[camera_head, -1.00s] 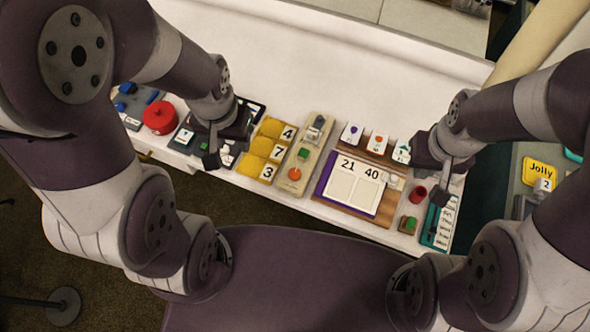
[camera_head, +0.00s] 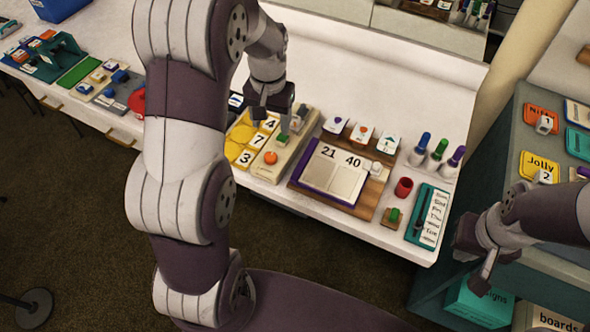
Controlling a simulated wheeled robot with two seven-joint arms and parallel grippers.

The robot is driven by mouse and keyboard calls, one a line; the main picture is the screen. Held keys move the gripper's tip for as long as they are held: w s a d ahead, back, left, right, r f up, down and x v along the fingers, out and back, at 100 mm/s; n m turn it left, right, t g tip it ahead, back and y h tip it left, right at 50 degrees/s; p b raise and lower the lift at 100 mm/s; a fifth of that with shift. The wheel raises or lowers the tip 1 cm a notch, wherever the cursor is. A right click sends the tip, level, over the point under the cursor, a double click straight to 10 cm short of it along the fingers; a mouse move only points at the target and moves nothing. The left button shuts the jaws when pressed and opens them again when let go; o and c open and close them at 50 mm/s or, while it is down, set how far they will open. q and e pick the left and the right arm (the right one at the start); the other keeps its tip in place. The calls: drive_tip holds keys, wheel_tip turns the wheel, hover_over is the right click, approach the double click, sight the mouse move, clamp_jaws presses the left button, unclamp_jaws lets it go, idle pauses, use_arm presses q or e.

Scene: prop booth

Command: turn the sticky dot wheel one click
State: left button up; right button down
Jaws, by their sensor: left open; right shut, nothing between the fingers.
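No part is clearly readable as the sticky dot wheel. A beige board (camera_head: 268,168) holds an orange round piece (camera_head: 270,158), a green block (camera_head: 282,141) and a grey piece partly hidden by my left gripper. A red round object (camera_head: 137,102) at the left is mostly hidden behind my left arm. My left gripper (camera_head: 270,124) is open, fingers pointing down, over the upper part of the beige board and the number cards; I cannot tell whether it touches anything. My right gripper (camera_head: 486,275) is shut and empty, beyond the table's right edge.
Yellow pieces with number cards (camera_head: 258,139) lie left of the board. A wooden tray (camera_head: 365,206), red cup (camera_head: 403,187), teal word board (camera_head: 427,217) and upright markers (camera_head: 439,149) stand to the right. A teal cabinet (camera_head: 450,235) stands beyond. The table's back is clear.

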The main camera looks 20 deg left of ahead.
use_arm(q)
hover_over(271, 156)
drive_tip(key=f, duration=0.4)
drive_tip(key=shift+a+f, duration=0.15)
drive_tip(key=shift+a, duration=0.1)
wheel_tip(271, 156, down, 8)
drive_tip(key=shift+d+f, duration=0.1)
drive_tip(key=shift+f, duration=0.1)
drive_tip(key=shift+d, duration=0.1)
drive_tip(key=shift+c, duration=0.5)
drive_tip(key=c, duration=0.9)
